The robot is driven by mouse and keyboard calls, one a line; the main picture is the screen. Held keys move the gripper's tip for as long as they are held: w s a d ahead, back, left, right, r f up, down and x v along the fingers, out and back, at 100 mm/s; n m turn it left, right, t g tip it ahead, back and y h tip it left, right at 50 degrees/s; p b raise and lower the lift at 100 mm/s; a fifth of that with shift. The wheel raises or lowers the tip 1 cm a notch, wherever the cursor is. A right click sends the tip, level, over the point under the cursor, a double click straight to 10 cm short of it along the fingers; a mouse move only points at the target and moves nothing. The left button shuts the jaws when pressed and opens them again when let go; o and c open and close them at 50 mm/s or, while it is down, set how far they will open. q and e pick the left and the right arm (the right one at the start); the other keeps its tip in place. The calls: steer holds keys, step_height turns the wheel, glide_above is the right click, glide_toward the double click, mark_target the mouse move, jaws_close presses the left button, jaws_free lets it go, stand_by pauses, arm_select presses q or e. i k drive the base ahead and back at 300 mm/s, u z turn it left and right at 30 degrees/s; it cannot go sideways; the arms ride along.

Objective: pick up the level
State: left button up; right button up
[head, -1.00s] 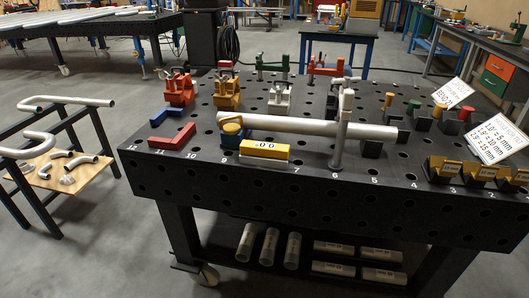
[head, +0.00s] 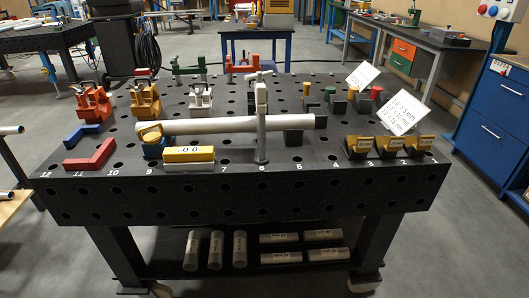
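The level (head: 189,155) appears to be the yellow block with a white face reading "0.0". It lies at the front edge of the black perforated table (head: 330,178), near the numbers 8 and 9. A long pale pipe (head: 205,126) lies just behind it, with a blue and yellow support (head: 152,143) at its left end and a grey upright clamp (head: 262,120) across it. Neither of my grippers shows in the head view.
Red (head: 91,154) and blue (head: 82,134) angle pieces lie left of the level. Orange and white clamps (head: 145,98) stand behind. Yellow-topped black blocks (head: 358,147) and white signs (head: 408,112) stand at the right. Pipe pieces (head: 215,250) lie on the lower shelf. Floor in front is clear.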

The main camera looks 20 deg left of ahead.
mark_target(180, 159)
steer(key=z, duration=2)
steer(key=k, duration=1.5)
steer(key=u, duration=1.8)
